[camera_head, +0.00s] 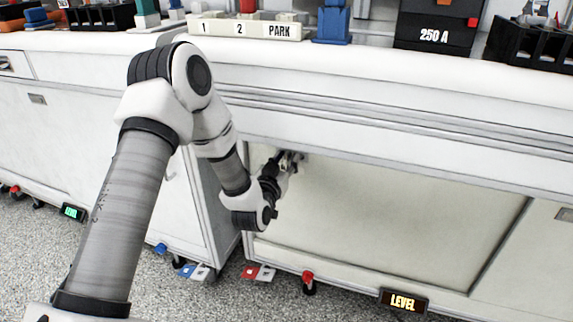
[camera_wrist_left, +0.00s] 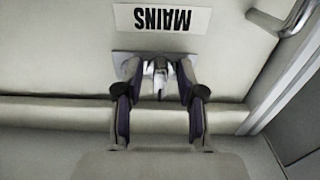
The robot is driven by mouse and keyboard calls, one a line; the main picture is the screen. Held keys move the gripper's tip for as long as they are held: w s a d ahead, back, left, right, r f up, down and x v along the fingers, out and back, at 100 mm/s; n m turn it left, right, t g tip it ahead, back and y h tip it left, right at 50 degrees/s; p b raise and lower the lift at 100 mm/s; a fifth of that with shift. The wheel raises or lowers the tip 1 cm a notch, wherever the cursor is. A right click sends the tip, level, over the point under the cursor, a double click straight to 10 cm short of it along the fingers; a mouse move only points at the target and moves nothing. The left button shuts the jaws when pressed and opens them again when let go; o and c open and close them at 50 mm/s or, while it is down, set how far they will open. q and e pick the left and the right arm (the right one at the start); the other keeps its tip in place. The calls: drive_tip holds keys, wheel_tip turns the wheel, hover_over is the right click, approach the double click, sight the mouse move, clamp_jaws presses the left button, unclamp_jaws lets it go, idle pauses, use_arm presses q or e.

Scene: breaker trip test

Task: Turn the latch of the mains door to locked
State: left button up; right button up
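The mains door (camera_head: 400,215) is the pale panel low on the cabinet front in the head view. In the left wrist view its label (camera_wrist_left: 160,18) reads MAINS, upside down. The latch (camera_wrist_left: 160,78) is a small metal piece on a grey plate beside the label, between my left fingertips. My left gripper (camera_head: 288,160) is at the upper left corner of the door. In the wrist view the left gripper (camera_wrist_left: 158,75) is partly open, with a finger on each side of the latch and gaps seemingly left between. The latch's exact angle is hard to tell. My right gripper is out of view.
The white worktop (camera_head: 270,48) overhangs the door. On it stand a 1-2-PARK rack (camera_head: 245,28), a blue block (camera_head: 332,25) and a black 250 A unit (camera_head: 435,30). A LEVEL display (camera_head: 403,301) sits below. A metal handle (camera_wrist_left: 285,18) is near the latch.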

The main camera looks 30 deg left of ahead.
use_arm(q)
drive_tip(key=shift+w, duration=0.15)
drive_tip(key=shift+c, duration=0.3)
clamp_jaws()
